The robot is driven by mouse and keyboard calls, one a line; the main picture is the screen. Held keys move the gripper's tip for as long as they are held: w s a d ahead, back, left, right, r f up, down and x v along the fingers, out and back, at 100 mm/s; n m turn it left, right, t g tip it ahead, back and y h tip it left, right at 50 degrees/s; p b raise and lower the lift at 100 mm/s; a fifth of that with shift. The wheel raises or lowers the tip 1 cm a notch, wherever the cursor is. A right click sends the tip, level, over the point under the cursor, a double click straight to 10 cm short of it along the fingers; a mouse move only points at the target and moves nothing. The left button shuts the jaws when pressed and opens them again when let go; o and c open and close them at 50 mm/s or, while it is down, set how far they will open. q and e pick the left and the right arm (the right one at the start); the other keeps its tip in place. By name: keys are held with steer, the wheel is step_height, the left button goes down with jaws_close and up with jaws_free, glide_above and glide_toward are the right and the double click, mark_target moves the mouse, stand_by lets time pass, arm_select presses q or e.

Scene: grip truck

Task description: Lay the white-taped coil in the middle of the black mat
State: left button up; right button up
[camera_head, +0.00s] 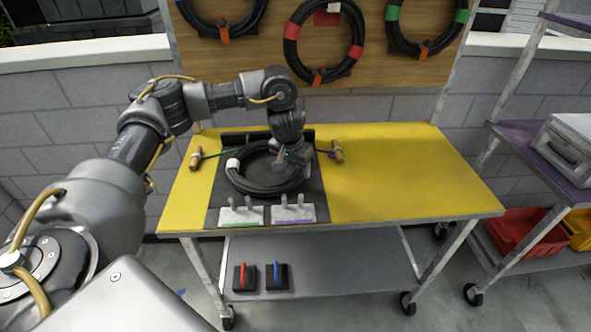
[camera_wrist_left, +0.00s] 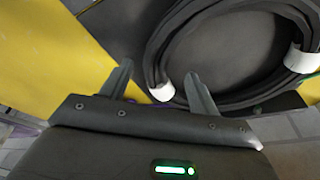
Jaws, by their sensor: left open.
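The black coil with white tape (camera_head: 233,163) lies flat on the black mat (camera_head: 313,198), in the head view, around the mat's middle. In the left wrist view the coil (camera_wrist_left: 248,98) shows two white tape bands, one seen between my fingers. My left gripper (camera_head: 290,158) is open at the coil's right side. In the left wrist view, the left gripper (camera_wrist_left: 158,82) has one finger over the yellow table and the other overlapping the coil's edge. I cannot tell whether the fingers touch it. My right gripper is not in view.
Two pegged white plates (camera_head: 242,215) (camera_head: 293,214) sit at the mat's front edge. Wooden-handled tools (camera_head: 196,157) (camera_head: 338,151) flank the mat. The yellow tabletop (camera_head: 410,180) is clear on the right. Several taped coils hang on the board behind.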

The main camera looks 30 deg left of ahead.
arm_select(q)
steer(key=p+v, duration=0.1)
steer(key=v, duration=0.6)
steer(key=shift+r, duration=0.35)
steer(key=shift+s, duration=0.15)
